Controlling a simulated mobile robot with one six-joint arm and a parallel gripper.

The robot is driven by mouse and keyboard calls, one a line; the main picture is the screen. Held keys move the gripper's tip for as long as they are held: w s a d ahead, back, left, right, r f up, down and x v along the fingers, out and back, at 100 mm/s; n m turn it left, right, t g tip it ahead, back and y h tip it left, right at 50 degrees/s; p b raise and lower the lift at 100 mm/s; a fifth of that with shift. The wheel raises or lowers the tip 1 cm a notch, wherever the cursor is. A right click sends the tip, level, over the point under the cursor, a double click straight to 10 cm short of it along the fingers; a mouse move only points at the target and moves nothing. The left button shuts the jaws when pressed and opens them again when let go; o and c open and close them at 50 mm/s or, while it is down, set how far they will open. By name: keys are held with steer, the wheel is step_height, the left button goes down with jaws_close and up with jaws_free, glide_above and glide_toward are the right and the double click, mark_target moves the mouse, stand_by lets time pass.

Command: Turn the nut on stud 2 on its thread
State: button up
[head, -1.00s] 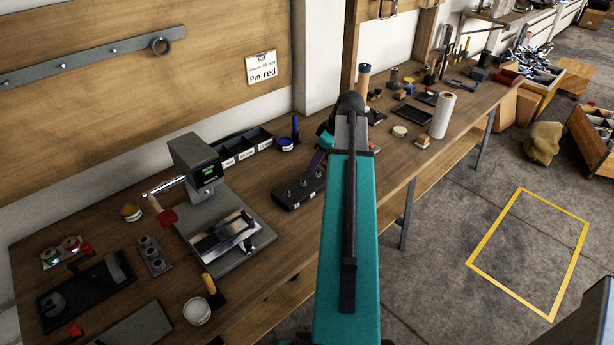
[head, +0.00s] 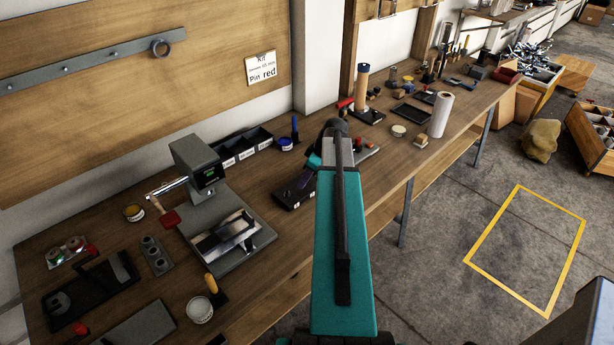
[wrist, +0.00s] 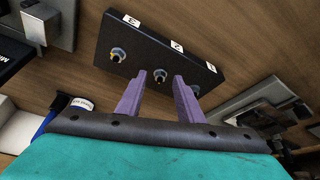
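The dark stud block (wrist: 140,42) fills the upper middle of the wrist view, with three studs and a white label beside each. The middle stud, stud 2 (wrist: 160,75), carries a small brass-coloured nut and shows between my fingertips. My gripper (wrist: 160,78) is open, its two purple fingers apart on either side of that stud with gaps visible. I cannot tell how far down the fingers reach. In the head view the block (head: 289,198) is partly hidden behind my arm, and my purple gripper (head: 306,178) shows small above it.
A grey press (head: 205,175) stands left of the block on the wooden bench. Dark bins (head: 243,147) and a blue-lidded jar (head: 285,144) stand behind the block. A paper roll (head: 441,114) stands farther right. Bare bench lies in front of the bins.

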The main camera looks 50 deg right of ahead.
steer(key=shift+w+f, duration=0.1)
steer(key=shift+f, duration=0.15)
jaws_close()
steer(key=shift+d, duration=0.25)
steer(key=shift+a, duration=0.2)
steer(key=shift+a, duration=0.15)
stand_by(0.5)
